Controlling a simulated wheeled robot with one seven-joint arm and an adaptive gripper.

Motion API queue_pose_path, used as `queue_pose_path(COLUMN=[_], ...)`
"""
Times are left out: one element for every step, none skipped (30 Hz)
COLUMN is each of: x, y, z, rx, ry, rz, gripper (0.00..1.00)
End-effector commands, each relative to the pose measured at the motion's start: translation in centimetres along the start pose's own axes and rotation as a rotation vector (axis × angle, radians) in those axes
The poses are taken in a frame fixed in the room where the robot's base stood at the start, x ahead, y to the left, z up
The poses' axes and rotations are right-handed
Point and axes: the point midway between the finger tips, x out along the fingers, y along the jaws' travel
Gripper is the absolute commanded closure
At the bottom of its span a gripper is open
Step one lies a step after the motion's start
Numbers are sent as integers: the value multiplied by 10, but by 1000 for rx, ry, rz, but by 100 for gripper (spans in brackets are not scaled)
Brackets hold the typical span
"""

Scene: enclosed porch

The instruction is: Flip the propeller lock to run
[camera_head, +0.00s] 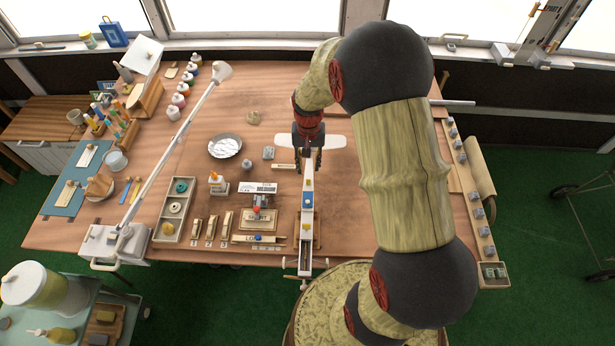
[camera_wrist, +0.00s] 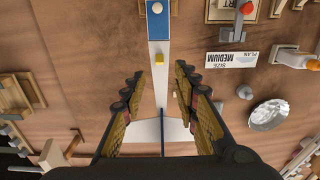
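A white and blue model plane (camera_head: 307,215) lies lengthwise at the front middle of the workbench, its front end at the bench edge. In the wrist view its narrow body (camera_wrist: 158,85) runs between my fingers, with a small yellow block (camera_wrist: 159,59) and a round white knob (camera_wrist: 157,7) on top. I cannot tell which part is the propeller lock; no run mark is readable. My gripper (camera_head: 307,168) is above the tail end, fingers pointing down. In the wrist view my gripper (camera_wrist: 159,84) is open, its fingers apart on either side of the body, with nothing between them clearly touched.
Left of the plane stand a red-knobbed lever on a wooden board (camera_head: 256,211), a sign reading "PLAN SIZE MEDIUM" (camera_wrist: 232,59) and a silver bowl (camera_head: 225,146). A white lamp arm (camera_head: 175,150) crosses the bench's left. Bare wood lies right of the plane.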

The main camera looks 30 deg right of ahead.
Motion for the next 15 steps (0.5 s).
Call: queue_pose_path(x=[3,6,10,14,18,24,29,34,41,45,50,55,59,62,67], y=[0,0,0,0,0,0,0,0,0,0,0,0,0,0,0], z=[1,1,1,1,1,1,1,1,1,1,1,1,1,1,1], rx=[6,8,8,8,8,7,7,7,7,7,6,6,6,6,6], ry=[-2,-2,-4,-5,-5,-4,-4,-4,-4,-4,-4,-4,-3,-3,-3], rz=[1,1,1,1,1,1,1,1,1,1,1,1,1,1,1], gripper=[70,70,70,70,70,70,70,70,70,70,70,70,70,70,70])
